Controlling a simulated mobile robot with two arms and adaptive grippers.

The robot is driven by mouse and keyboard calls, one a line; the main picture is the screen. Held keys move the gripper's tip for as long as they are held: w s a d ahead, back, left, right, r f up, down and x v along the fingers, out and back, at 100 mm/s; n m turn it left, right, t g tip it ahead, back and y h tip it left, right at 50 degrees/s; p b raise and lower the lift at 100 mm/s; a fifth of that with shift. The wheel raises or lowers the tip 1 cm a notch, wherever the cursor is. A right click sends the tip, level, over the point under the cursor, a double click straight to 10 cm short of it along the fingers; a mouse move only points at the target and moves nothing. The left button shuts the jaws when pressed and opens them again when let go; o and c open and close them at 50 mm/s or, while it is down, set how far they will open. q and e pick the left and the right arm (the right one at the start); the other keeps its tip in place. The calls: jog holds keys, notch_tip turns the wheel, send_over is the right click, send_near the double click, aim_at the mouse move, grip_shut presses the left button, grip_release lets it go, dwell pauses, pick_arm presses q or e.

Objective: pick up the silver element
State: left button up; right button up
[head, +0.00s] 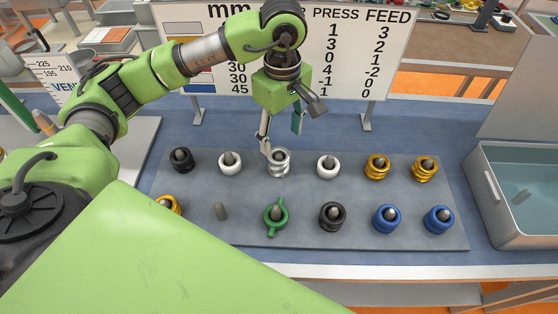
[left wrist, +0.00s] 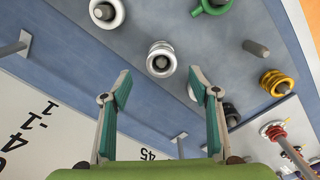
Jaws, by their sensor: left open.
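The silver element (head: 279,164) is a ridged metal ring piece seated around a peg in the back row of the grey board (head: 300,190). My left gripper (head: 281,138) is just above and behind it, pointing down with its fingers apart and empty. In the left wrist view the silver element (left wrist: 161,61) lies ahead, between the lines of the two open fingertips (left wrist: 161,75). It looks apart from both fingers. My right gripper is not in view.
White elements (head: 230,163) (head: 328,166) flank the silver one. A green winged element (head: 276,216) sits in front, beside a bare peg (head: 220,211). Black, gold and blue elements fill other pegs. A sign (head: 350,50) stands behind; a metal bin (head: 515,190) is at right.

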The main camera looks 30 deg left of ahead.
aim_at(279, 154)
pick_arm(q)
notch_tip(279, 154, down, 4)
jog(key=shift+f+p, duration=0.15)
jog(key=shift+p, duration=0.3)
jog(key=shift+f, duration=0.25)
jog(key=f+p, duration=0.2)
jog(key=f, duration=0.2)
jog(key=shift+a+f+p, duration=0.2)
jog(key=shift+a+p, duration=0.15)
jog(key=shift+p, duration=0.05)
jog(key=shift+f, duration=0.2)
jog(key=c, duration=1.5)
